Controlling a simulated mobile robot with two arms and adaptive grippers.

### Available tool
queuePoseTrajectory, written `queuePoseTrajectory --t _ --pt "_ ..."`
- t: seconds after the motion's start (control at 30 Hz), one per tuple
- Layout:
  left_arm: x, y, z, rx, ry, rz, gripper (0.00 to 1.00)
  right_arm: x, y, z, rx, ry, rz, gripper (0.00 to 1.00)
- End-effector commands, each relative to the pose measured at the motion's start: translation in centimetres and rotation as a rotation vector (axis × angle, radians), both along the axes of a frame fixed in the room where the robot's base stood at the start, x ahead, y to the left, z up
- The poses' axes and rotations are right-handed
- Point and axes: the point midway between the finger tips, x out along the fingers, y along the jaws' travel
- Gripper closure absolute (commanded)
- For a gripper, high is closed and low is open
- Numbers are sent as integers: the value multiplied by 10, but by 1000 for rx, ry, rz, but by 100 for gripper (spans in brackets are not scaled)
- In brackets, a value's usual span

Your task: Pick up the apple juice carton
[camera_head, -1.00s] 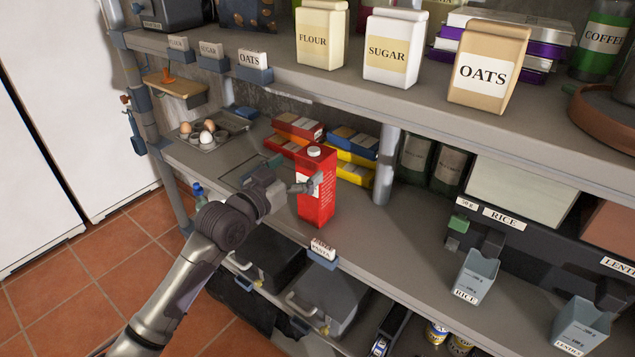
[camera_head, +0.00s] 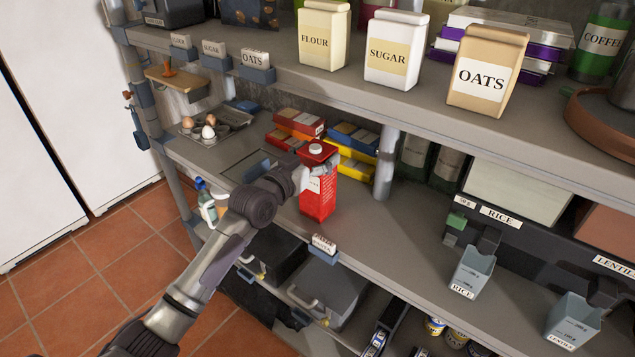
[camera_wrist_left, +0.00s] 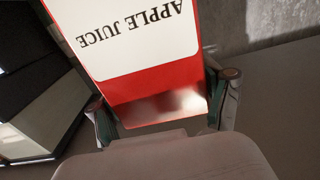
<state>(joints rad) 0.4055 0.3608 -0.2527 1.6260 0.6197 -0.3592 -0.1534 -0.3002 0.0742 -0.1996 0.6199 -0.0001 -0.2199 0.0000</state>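The apple juice carton (camera_head: 318,197) is red with a white label and a pale cap. It stands upright on the middle shelf. My left gripper (camera_head: 316,168) is at the carton's upper part, with its fingers on either side. In the left wrist view the carton (camera_wrist_left: 150,85) fills the space between the two fingers (camera_wrist_left: 165,108), and its APPLE JUICE label appears upside down. The pads lie close along both carton sides; I cannot tell whether they press on it. My right gripper is not in view.
Red boxes (camera_head: 297,123) and yellow and blue boxes (camera_head: 352,150) lie close behind the carton. An egg tray (camera_head: 232,117) is to the left. The upper shelf (camera_head: 290,75) overhangs behind, with a post (camera_head: 386,165) to the right.

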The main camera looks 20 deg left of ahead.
Motion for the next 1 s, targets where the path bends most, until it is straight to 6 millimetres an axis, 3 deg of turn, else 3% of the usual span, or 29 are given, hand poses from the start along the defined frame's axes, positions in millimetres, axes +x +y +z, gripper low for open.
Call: queuePoseTrajectory --t 0.07,0.4,0.73,1.0 --pt "0 0 0 0 0 0 42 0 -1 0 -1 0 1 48" --pt "0 0 0 1 1 0 97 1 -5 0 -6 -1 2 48" --pt "0 0 11 -1 -10 0 97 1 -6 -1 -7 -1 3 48" --pt "0 0 57 -1 -16 1 97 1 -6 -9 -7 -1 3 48"
